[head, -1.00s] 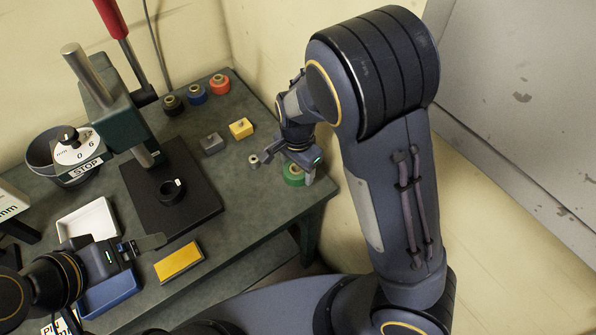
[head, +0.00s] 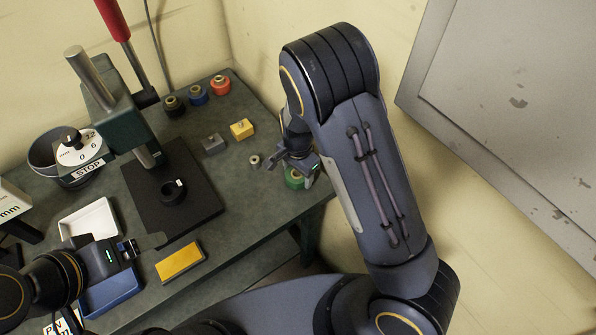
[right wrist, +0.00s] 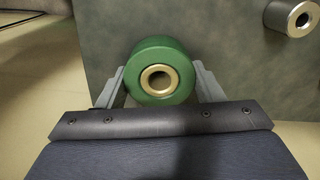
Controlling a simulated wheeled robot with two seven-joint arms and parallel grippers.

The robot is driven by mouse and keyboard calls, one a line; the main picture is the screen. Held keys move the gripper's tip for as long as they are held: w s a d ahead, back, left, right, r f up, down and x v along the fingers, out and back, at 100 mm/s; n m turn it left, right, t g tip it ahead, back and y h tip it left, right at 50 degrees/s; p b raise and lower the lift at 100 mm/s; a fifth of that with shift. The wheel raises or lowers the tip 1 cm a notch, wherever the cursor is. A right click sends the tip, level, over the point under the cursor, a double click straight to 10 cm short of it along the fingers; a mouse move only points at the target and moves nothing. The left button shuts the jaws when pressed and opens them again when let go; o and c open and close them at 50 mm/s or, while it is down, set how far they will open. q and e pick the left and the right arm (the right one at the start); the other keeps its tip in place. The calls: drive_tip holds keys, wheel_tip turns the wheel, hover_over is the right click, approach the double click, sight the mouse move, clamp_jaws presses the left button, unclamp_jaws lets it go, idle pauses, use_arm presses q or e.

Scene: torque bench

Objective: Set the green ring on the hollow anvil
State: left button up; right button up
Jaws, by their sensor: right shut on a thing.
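The green ring (head: 294,178) has a brass-coloured bore and sits near the right edge of the bench. My right gripper (head: 293,168) is over it, and in the right wrist view the green ring (right wrist: 158,72) is between the two fingers (right wrist: 160,88), which are shut on it. The hollow anvil looks to be the dark round cup (head: 173,191) on the press's black base plate (head: 207,208). My left gripper (head: 130,247) is at the lower left, above the blue tray; whether its jaws are open is unclear.
The press (head: 118,120) with its red-handled lever stands at the left. A small metal sleeve (head: 254,161) lies near the green ring. Black, blue and orange rings (head: 220,85) line the back. Grey and yellow blocks (head: 242,129) lie mid-bench. A yellow block (head: 179,262) lies at the front.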

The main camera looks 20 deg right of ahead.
drive_tip(key=shift+f, duration=0.15)
drive_tip(key=o, duration=1.5)
wheel_tip(320, 180, up, 12)
drive_tip(key=shift+r, duration=0.2)
